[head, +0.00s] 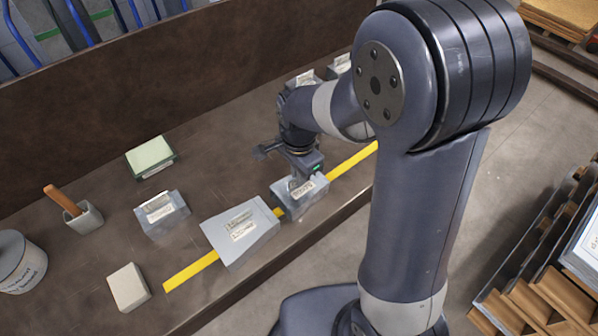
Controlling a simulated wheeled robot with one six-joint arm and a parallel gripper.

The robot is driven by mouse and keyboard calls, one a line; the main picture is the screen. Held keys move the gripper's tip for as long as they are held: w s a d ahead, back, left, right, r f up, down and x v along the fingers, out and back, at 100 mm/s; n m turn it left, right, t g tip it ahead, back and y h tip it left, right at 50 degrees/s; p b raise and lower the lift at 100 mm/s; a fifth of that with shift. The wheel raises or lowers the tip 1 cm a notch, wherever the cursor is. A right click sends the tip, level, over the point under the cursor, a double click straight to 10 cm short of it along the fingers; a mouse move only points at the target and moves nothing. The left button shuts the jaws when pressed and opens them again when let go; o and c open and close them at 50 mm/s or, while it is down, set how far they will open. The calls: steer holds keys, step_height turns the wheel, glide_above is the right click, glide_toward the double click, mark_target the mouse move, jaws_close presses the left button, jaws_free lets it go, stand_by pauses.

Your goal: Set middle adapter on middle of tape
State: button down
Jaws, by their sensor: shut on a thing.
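Yellow tape (190,271) runs diagonally along the front of the brown bench. My gripper (303,178) points down and is shut on a grey metal adapter (292,203) with a pale label. This adapter is over the tape near its middle; I cannot tell whether it touches the bench. A larger, flared grey adapter (226,238) with two labels lies across the tape just to its left, close beside it. Another grey labelled adapter (161,215) stands behind the tape further left. The fingertips are partly hidden.
Labelled grey pieces (305,79) show behind my arm. A raised board backs the bench.

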steer(key=c, duration=1.5)
jaws_free()
step_height(320, 180, up, 11)
steer(key=shift+f, duration=0.1)
steer(key=shift+f, duration=0.1)
step_height(320, 180, down, 10)
steer(key=shift+f, duration=0.1)
steer(key=shift+r+p, duration=1.65)
steer(key=shift+r, duration=0.3)
